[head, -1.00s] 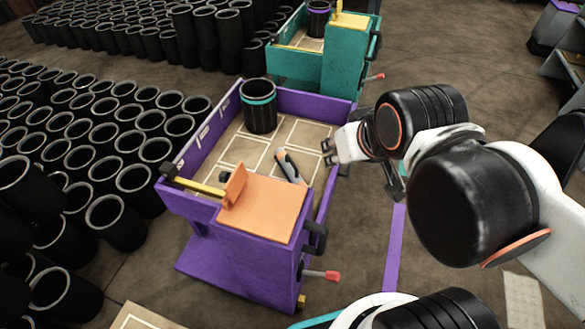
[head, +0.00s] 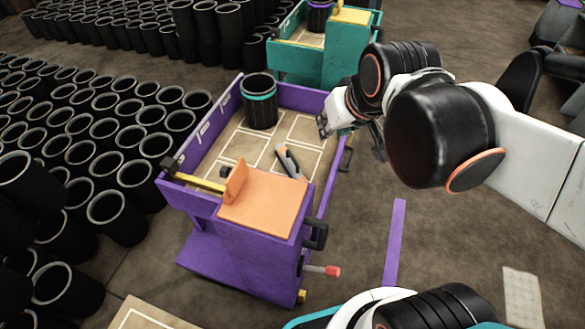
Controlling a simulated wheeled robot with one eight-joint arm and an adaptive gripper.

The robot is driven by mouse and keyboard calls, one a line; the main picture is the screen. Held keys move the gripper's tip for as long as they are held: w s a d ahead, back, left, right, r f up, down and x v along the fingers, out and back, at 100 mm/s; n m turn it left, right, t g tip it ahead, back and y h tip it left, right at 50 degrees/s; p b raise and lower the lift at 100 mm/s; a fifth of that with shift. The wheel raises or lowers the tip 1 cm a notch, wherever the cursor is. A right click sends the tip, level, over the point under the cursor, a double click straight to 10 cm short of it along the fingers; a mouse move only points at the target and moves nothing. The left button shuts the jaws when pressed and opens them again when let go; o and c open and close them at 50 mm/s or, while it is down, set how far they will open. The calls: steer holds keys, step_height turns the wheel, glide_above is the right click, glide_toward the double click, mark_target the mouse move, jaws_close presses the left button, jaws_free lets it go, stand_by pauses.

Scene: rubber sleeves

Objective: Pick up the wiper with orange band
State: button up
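The wiper with the orange band (head: 289,163) lies in the open tray of the purple cart (head: 235,262), near its right side. It is a slim grey and black piece with an orange band near its upper end. My gripper (head: 322,125) is above the right wall of the cart, up and to the right of the wiper and apart from it. Its small dark fingertips look parted, with nothing between them.
A black sleeve with a teal band (head: 259,101) stands upright at the tray's far end. An orange block (head: 263,205) tops the cart's near end. A teal cart (head: 352,50) stands behind. Many black sleeves (head: 88,165) fill the floor at left.

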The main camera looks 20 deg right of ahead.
steer(key=w+f, duration=0.3)
steer(key=w, duration=0.8)
steer(key=n+g+y+p, duration=0.1)
steer(key=n+g+y, duration=0.1)
steer(key=g+y, duration=0.1)
glide_above(293, 157)
steer(key=s+d, duration=0.3)
steer(key=s, duration=0.1)
step_height(293, 157, down, 33)
steer(key=b+x, duration=0.2)
steer(key=x, duration=0.6)
steer(key=shift+d+b, duration=0.1)
steer(key=shift+b, duration=0.2)
steer(key=b+x, duration=0.2)
steer(key=x, duration=0.3)
steer(key=shift+w+d+b, duration=0.2)
steer(key=shift+w+b, duration=0.05)
steer(key=shift+b, duration=0.15)
jaws_close()
